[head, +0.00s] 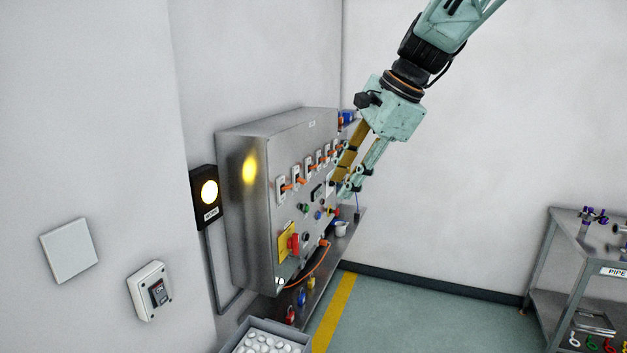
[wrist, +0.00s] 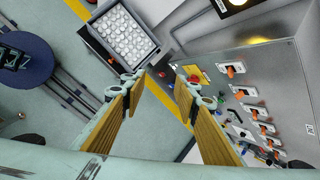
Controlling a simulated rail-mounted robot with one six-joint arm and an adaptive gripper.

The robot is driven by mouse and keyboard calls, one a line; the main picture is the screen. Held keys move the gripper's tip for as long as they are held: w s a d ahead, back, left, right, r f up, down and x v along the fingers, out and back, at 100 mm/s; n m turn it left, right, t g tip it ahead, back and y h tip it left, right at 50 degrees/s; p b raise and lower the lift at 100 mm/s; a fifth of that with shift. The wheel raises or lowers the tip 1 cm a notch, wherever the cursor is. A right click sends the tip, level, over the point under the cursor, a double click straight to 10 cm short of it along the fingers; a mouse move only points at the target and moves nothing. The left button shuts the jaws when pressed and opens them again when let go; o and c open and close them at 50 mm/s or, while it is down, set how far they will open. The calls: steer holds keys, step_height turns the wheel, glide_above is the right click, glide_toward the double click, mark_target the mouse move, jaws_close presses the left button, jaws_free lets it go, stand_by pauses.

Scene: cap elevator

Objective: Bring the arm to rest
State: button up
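My arm hangs from the top of the head view, in front of the right end of a steel control cabinet (head: 245,190). My gripper (head: 347,184) points down and left near the cabinet's switch face. In the wrist view the two fingers of my gripper (wrist: 163,80) stand apart with nothing between them, so it is open and empty. Through the gap I see floor, a yellow stripe and part of a shelf. The cabinet fills the right of the wrist view (wrist: 270,65). I cannot tell the exact clearance between fingers and cabinet.
A lit yellow lamp (head: 209,191) is on the wall left of the cabinet. A shelf (head: 346,243) with padlocks runs below it. A crate of white round pieces (wrist: 84,36) stands low nearby. A pipe table (head: 590,240) is at right. The floor between is clear.

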steer(key=s+d+f+n+h+b, duration=0.1)
steer(key=s+d+f+n+b, duration=0.3)
steer(key=s, duration=1.1)
steer(key=s+d+f+n+h+b, duration=0.2)
steer(key=s+d+f+n+b, duration=0.3)
steer(key=s+f, duration=0.4)
steer(key=s+d+f+n+t+h+b, duration=0.1)
steer(key=s+d+f+n+b, duration=0.3)
steer(key=s, duration=1.7)
step_height(320, 180, down, 3)
steer(key=shift+s+d+f+n+h+b, duration=0.15)
steer(key=shift+d+n+h+b, duration=0.25)
steer(key=shift+n, duration=0.2)
